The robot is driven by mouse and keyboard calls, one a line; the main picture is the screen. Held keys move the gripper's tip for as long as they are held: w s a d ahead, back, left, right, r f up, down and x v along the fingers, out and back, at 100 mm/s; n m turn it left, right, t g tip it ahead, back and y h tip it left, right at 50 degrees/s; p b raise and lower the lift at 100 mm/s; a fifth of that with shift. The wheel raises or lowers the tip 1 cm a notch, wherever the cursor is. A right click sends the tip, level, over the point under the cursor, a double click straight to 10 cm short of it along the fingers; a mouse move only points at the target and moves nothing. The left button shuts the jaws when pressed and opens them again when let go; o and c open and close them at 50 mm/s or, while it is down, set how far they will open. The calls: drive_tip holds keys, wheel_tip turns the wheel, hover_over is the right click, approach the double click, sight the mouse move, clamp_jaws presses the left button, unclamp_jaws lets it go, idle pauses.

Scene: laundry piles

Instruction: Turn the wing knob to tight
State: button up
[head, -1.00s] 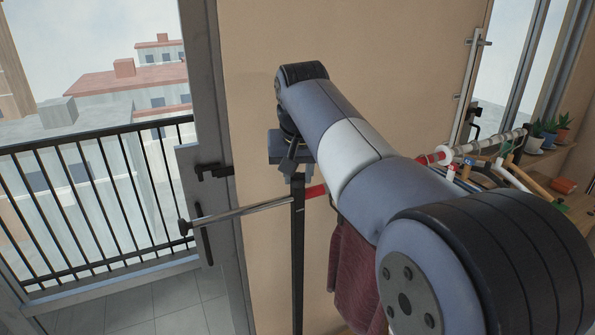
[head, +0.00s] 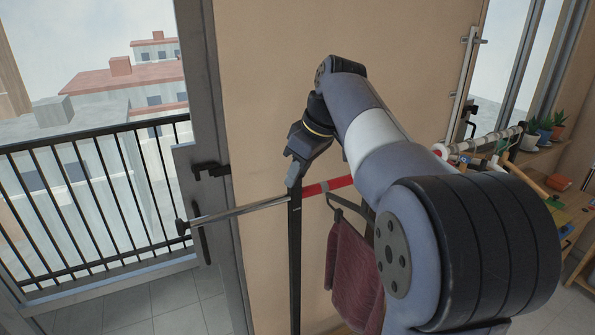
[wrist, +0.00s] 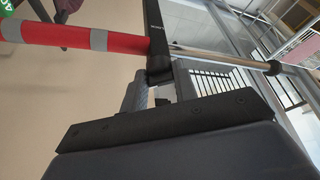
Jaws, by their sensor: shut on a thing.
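My gripper (head: 293,178) is at the top of a dark upright post (head: 296,260), where a bar with a red sleeve (head: 325,187) crosses it. In the wrist view my two grey fingers (wrist: 160,88) straddle the underside of the black clamp (wrist: 158,48) on the bar. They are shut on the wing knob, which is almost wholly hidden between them. The red sleeve with grey bands (wrist: 65,36) lies left of the clamp. A bare metal rod (wrist: 225,58) runs right from it. I cannot read a tightness mark.
A maroon cloth (head: 355,275) hangs from a dark hanger below the bar, close to my arm. The rod reaches left towards the balcony door frame (head: 215,150). A shelf with potted plants (head: 545,130) is at the far right.

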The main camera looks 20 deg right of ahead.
drive_tip(key=n, duration=0.2)
drive_tip(key=n+g, duration=0.1)
drive_tip(key=n+g+y, duration=0.1)
drive_tip(key=n, duration=0.1)
drive_tip(key=shift+w+d+n, duration=0.2)
drive_tip(key=shift+w+n, duration=0.05)
drive_tip(key=shift+n, duration=0.05)
drive_tip(key=n+g, duration=0.1)
drive_tip(key=n, duration=0.2)
drive_tip(key=n+g, duration=0.1)
drive_tip(key=n, duration=0.1)
drive_tip(key=shift+w+n, duration=0.2)
drive_tip(key=shift+n, duration=0.2)
drive_tip(key=o, duration=1)
drive_tip(key=shift+c, duration=0.2)
drive_tip(key=shift+a, duration=0.1)
